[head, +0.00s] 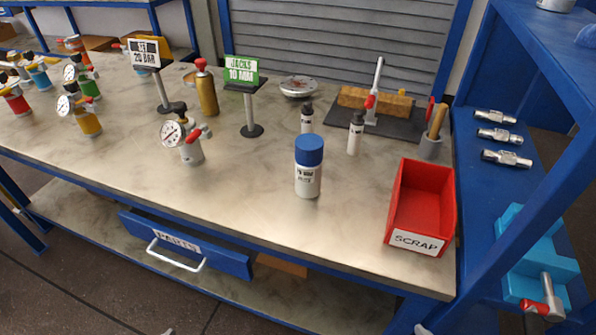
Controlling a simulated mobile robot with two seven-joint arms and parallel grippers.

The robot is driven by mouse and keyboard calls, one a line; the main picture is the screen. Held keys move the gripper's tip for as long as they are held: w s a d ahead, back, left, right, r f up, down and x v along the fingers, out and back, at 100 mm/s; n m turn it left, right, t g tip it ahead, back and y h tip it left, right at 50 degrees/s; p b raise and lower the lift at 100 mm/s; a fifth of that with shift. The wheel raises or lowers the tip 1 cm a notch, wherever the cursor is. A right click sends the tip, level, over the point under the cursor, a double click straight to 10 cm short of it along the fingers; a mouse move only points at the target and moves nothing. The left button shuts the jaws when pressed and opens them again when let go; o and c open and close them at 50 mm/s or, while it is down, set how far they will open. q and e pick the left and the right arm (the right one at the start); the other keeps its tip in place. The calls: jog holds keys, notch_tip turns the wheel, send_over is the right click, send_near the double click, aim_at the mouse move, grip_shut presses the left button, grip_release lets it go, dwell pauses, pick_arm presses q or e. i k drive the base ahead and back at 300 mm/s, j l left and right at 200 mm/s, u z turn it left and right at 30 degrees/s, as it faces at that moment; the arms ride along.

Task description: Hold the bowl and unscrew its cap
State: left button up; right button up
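A white cylindrical vessel (308,182) with a large blue cap (309,150) stands upright near the middle of the workbench, and I take it as the bowl. The cap sits on top of the body. A small printed label on its front is too small to read surely. No gripper touches it. Small pale tips show at the bottom edge, one at the left (168,332) and one at the right (422,329). They may be my left and right grippers, but almost everything of them is out of frame.
A red SCRAP bin (421,206) stands to the right. Two small dark-topped bottles (355,134) stand just behind the bowl. A gauge unit (183,140), sign stands (241,92) and a clamp fixture (375,104) lie farther back. The bench (240,205) left of the bowl is clear.

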aim_at(308, 181)
jog(key=i+j, duration=0.1)
jog(key=j, duration=0.35)
jog(key=i+j+z, duration=0.15)
jog(key=j, duration=0.7)
jog(key=i+z, duration=0.05)
